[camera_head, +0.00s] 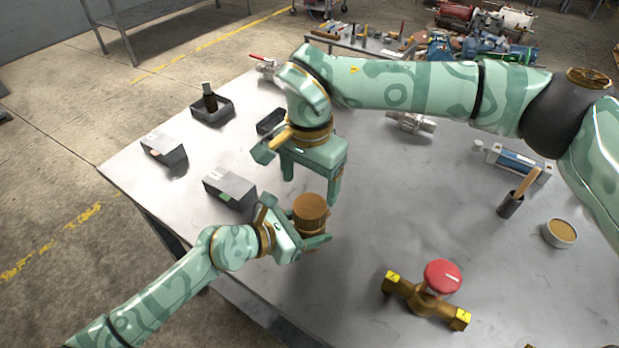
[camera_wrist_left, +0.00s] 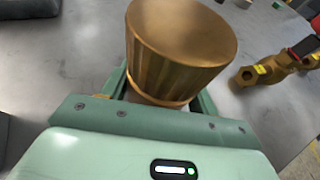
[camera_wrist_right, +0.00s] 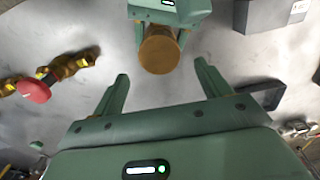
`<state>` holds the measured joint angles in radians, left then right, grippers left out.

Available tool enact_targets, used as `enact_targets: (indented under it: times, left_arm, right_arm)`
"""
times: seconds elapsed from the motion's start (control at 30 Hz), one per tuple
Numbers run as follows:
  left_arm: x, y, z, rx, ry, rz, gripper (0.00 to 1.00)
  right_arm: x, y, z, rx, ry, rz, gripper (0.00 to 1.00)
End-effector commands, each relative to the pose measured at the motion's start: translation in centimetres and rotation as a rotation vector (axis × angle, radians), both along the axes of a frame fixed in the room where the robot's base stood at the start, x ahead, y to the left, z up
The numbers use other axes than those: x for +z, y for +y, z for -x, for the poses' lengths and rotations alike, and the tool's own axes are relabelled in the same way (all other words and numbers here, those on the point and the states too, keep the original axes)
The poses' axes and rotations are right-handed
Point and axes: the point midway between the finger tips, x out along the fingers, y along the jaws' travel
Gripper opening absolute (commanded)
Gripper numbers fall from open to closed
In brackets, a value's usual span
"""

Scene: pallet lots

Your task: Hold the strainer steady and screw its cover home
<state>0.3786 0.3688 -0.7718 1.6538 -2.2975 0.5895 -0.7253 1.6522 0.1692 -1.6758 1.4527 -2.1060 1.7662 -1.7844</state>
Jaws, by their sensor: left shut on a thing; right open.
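The brass strainer (camera_head: 309,232) stands upright in my left gripper (camera_head: 312,243), which is shut around its lower part. Its wide ribbed brass top, seemingly the cover (camera_head: 310,208), sits above the jaws. The left wrist view shows this top (camera_wrist_left: 180,45) large and round, hiding most of the body below. In the right wrist view the round top (camera_wrist_right: 159,50) lies just beyond the fingertips. My right gripper (camera_head: 311,192) is open and empty, fingers pointing down, above and just behind the strainer. I cannot tell how far the cover is threaded.
A brass valve with a red handwheel (camera_head: 442,277) stands at the front right. Grey blocks (camera_head: 230,188) and a dark tray (camera_head: 212,113) with a bottle are to the left. A tan-filled bowl (camera_head: 560,233) and a dark holder (camera_head: 510,204) stand right.

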Motion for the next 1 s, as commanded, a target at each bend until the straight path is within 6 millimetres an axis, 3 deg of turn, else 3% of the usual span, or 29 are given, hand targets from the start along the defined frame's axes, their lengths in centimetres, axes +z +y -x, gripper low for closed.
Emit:
enact_targets:
  times: [0.47,1.0]
  left_arm:
    - [-0.1,-0.1,0.1,-0.002,0.004,0.001,0.0]
    - [-0.1,-0.1,0.1,-0.002,0.004,0.001,0.0]
  right_arm:
    - [-0.5,0.0,0.0,0.033,0.002,0.0,0.76]
    - [-7.5,0.0,0.0,0.031,0.002,0.0,0.76]
